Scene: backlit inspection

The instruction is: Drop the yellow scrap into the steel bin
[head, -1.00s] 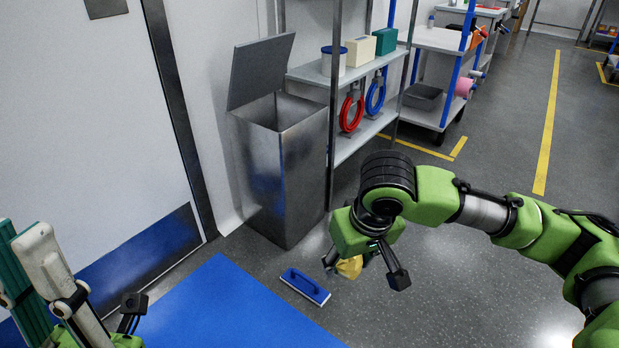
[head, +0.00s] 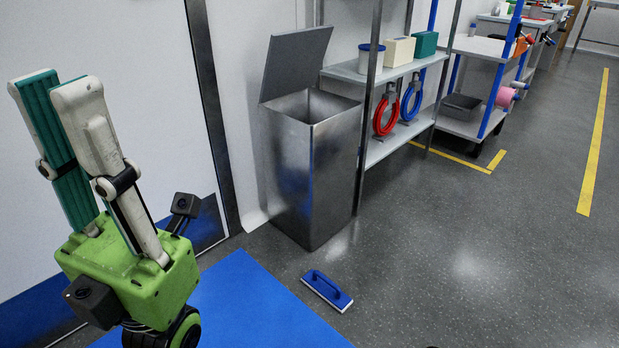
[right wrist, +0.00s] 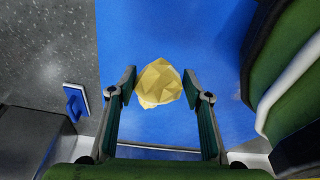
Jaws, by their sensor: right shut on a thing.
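The yellow scrap (right wrist: 160,84) is a crumpled, faceted lump. It sits between the fingertips of my right gripper (right wrist: 162,85), which is shut on it above the blue mat in the right wrist view. The right gripper and the scrap are out of the head view. The steel bin (head: 325,180) stands against the wall in the head view, its lid (head: 297,65) raised and its mouth open. Its inside is only partly visible. My left gripper (head: 52,85) points up at the left of the head view, open and empty, its fingers apart.
A blue float (head: 327,290) lies on the floor in front of the bin, beside the blue mat (head: 250,305). A shelf (head: 385,150) with hoses and boxes stands right of the bin. The grey floor at right is clear.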

